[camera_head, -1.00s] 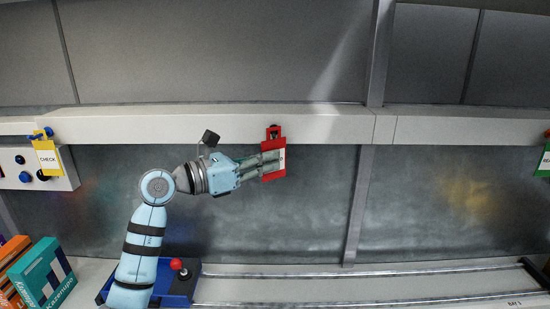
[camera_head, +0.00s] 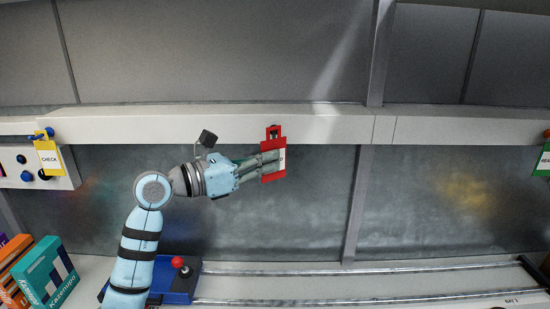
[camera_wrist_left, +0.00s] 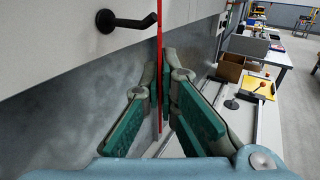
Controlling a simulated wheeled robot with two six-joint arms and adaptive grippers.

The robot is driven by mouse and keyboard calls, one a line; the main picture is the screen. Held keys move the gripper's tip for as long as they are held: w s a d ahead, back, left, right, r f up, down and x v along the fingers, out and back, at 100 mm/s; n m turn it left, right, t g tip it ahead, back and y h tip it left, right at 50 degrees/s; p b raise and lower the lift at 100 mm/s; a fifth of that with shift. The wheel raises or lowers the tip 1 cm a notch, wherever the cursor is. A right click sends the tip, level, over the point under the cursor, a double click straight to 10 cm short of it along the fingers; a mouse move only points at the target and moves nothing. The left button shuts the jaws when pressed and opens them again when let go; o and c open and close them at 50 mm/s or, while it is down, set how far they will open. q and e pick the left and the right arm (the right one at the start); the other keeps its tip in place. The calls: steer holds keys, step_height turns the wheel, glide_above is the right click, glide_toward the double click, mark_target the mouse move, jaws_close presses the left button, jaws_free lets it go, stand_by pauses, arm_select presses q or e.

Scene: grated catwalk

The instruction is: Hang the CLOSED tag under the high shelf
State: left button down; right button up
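The red tag (camera_head: 273,175) is upright in front of the white high-shelf edge (camera_head: 330,125). Its white label is mostly hidden by fingers; only a last letter shows. The left wrist view shows the tag edge-on as a thin red line (camera_wrist_left: 160,60). A black hook (camera_wrist_left: 125,21) sticks out from the shelf face, its tip at the tag's upper part; I cannot tell whether it passes through the tag's hole. My right gripper is out of view.
A yellow CHECK tag (camera_head: 47,158) hangs on a blue hook at left, before a button box (camera_head: 15,180). A green tag (camera_head: 543,160) is at far right. The wall right of the gripper is clear.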

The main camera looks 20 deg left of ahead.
arm_select(q)
steer(key=shift+s, duration=0.15)
steer(key=shift+s+d+p, duration=0.25)
steer(key=shift+s+d, duration=0.05)
steer(key=shift+s, duration=0.75)
steer(key=shift+s+d+p, duration=0.2)
steer(key=shift+s+d, duration=0.05)
steer(key=shift+s, duration=0.75)
steer(key=shift+r, duration=0.1)
